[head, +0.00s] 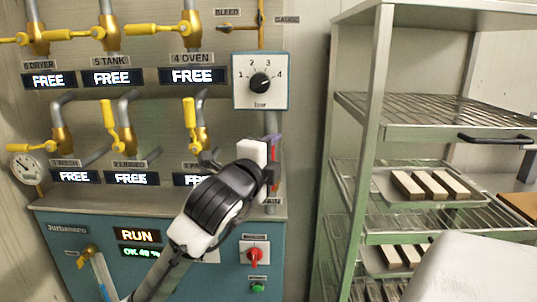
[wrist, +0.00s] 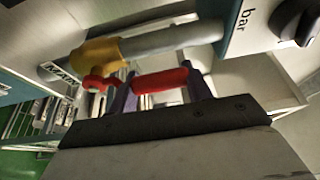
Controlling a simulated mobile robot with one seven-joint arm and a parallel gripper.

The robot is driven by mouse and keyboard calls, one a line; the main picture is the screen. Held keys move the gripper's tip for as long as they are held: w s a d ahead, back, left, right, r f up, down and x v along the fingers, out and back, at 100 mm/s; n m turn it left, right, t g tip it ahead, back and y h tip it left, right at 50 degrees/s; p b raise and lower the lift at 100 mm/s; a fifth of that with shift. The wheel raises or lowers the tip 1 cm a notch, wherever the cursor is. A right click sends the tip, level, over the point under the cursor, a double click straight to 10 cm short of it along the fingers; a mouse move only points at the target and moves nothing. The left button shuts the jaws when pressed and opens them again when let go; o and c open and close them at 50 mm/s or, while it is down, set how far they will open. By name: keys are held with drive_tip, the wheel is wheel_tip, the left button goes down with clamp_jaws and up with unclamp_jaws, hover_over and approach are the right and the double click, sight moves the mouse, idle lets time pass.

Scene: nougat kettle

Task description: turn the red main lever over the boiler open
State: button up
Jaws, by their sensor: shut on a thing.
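The red main lever (head: 274,168) is over the right end of the boiler's top, mostly hidden behind my gripper (head: 270,160) in the head view. In the wrist view the red lever (wrist: 160,80) runs between the two fingers of my gripper (wrist: 164,88), which is shut on it. The lever lies roughly along the grey pipe (wrist: 172,39) beside it. Its red hub (wrist: 95,83) sits by the yellow valve body (wrist: 97,52), next to the MAIN label (wrist: 62,72). The blue-fronted boiler (head: 75,232) is below.
Yellow-handled valves, one being the oven valve (head: 189,118), fill the wall to the left. A pressure dial box (head: 261,81) is just above my gripper. A metal rack (head: 375,130) with trays stands close on the right. A red switch (head: 255,254) is below.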

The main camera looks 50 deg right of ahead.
idle(0.4)
drive_tip(key=o, duration=1.4)
drive_tip(key=shift+d, duration=0.1)
drive_tip(key=b+v, duration=0.2)
drive_tip(key=v, duration=1.2)
drive_tip(key=shift+r+b, duration=0.1)
drive_tip(key=shift+b, duration=0.25)
